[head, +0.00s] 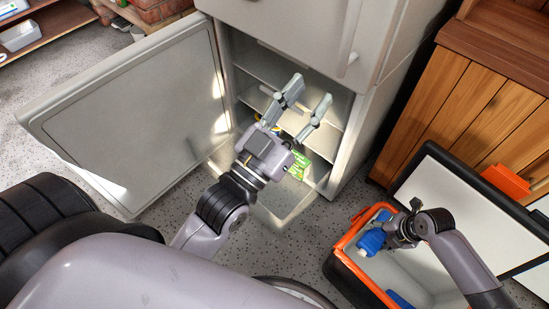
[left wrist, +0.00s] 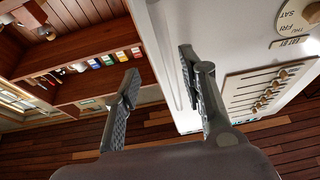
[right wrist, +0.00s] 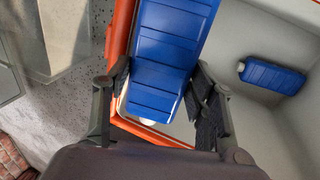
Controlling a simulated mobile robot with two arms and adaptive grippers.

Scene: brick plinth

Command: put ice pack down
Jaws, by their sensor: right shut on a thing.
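A blue ice pack (head: 370,242) is held in my right gripper (head: 388,230) at the left rim of the orange-edged cooler box (head: 346,240). In the right wrist view the ridged blue pack (right wrist: 168,50) lies between both fingers, overlapping the orange rim and the pale interior. A second blue ice pack (right wrist: 275,78) lies inside the box; it also shows at the bottom of the head view (head: 400,300). My left gripper (head: 306,97) is open and empty, raised in front of the open fridge compartment (head: 340,115). Whether the held pack touches the box is unclear.
The fridge door (head: 130,115) stands wide open to the left. A green packet (head: 300,164) sits low in the fridge. A white, black-edged panel (head: 470,210) leans beside the box, with a wooden cabinet (head: 470,110) behind. Speckled floor is free between fridge and box.

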